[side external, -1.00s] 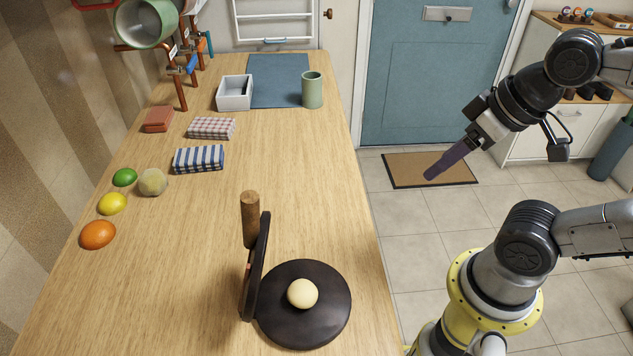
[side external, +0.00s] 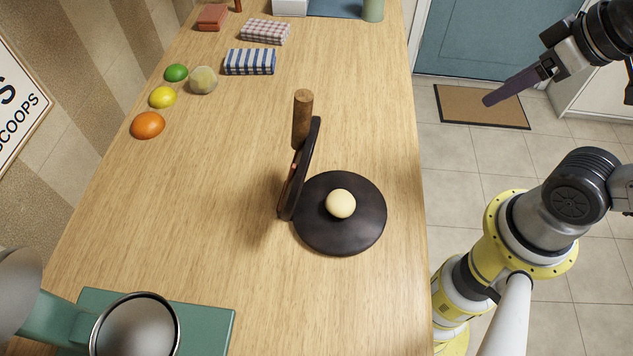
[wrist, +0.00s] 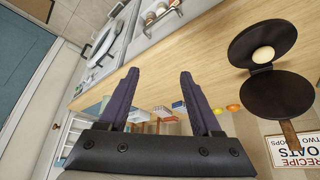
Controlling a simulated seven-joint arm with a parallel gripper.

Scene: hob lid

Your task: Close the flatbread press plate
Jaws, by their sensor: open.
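The black flatbread press stands on the wooden counter. Its round base plate (side external: 350,235) lies flat with a pale dough ball (side external: 341,203) on it. Its top plate (side external: 297,185) stands raised nearly upright at the left of the base, with a brown wooden handle (side external: 302,120) pointing up. In the wrist view the base plate (wrist: 243,47), dough ball (wrist: 263,54), top plate (wrist: 278,95) and handle (wrist: 290,135) show at the right. My gripper (side external: 488,101), with purple fingers, is off the counter to the right, apart from the press. In the wrist view it is open and empty (wrist: 158,72).
An orange (side external: 148,125), lemon (side external: 162,97), lime (side external: 176,72) and striped cloth (side external: 250,62) lie on the counter's left and back. A green board (side external: 205,325) with a metal-and-green object is at the front left. Counter around the press is clear.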

